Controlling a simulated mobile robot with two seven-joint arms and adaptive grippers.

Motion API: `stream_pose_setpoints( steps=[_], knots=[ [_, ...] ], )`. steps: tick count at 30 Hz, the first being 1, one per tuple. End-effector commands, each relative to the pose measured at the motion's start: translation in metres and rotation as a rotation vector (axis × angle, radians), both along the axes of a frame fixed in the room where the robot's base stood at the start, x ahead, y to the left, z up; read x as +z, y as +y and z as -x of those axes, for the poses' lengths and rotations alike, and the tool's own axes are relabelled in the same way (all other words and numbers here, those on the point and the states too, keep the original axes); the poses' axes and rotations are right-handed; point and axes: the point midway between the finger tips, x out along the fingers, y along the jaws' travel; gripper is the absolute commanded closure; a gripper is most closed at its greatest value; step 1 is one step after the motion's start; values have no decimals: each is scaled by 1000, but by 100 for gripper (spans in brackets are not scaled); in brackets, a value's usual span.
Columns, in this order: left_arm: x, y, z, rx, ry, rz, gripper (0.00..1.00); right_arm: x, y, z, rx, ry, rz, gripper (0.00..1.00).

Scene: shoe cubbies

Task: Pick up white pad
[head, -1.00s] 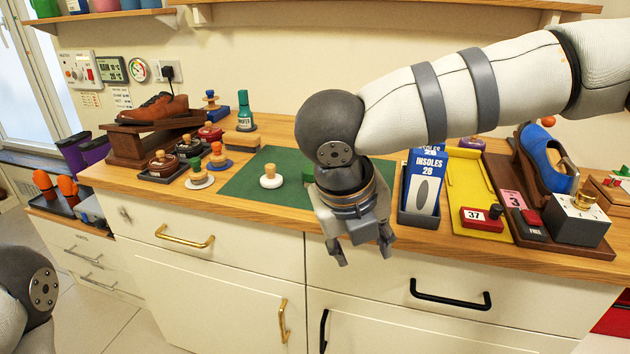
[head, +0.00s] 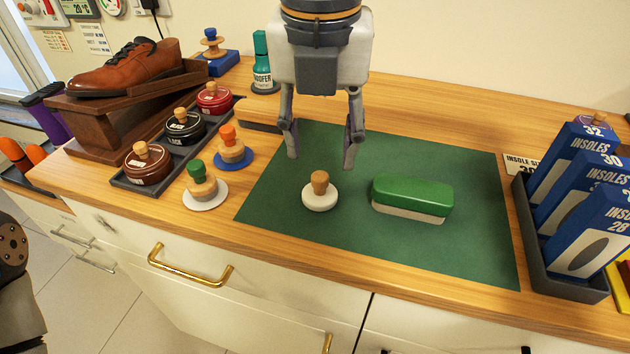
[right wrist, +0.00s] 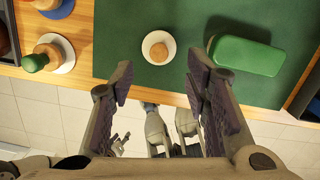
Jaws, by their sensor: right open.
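The white pad (head: 320,200) is a round white disc with a wooden knob on top. It lies on the green mat (head: 455,250), and it also shows in the right wrist view (right wrist: 149,43). My right gripper (head: 320,160) is open and empty, pointing down above the mat. In the head view its fingertips appear just above and to either side of the pad's knob. In the right wrist view the pad lies beyond the fingertips (right wrist: 160,78), between their lines. The pad is fully visible and untouched. My left gripper does not show in the head view.
A green-topped brush (head: 412,196) lies close right of the pad. A green-knobbed applicator on a white disc (head: 206,195) and an orange-knobbed one on blue (head: 234,152) stand left. Insole boxes in a grey tray (head: 560,265) stand right. The counter's front edge is near.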

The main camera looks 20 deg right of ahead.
Motion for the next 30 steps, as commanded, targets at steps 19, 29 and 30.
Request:
stream_pose_setpoints(
  steps=[19, 29, 30],
  knots=[
    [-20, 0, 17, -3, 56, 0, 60, -67, -3, -6, 0, -4, -1, 57],
    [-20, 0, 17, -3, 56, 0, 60, -67, -3, -6, 0, -3, -1, 100],
    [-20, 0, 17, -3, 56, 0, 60, -67, -3, -6, 0, -3, -1, 100]
  ],
)
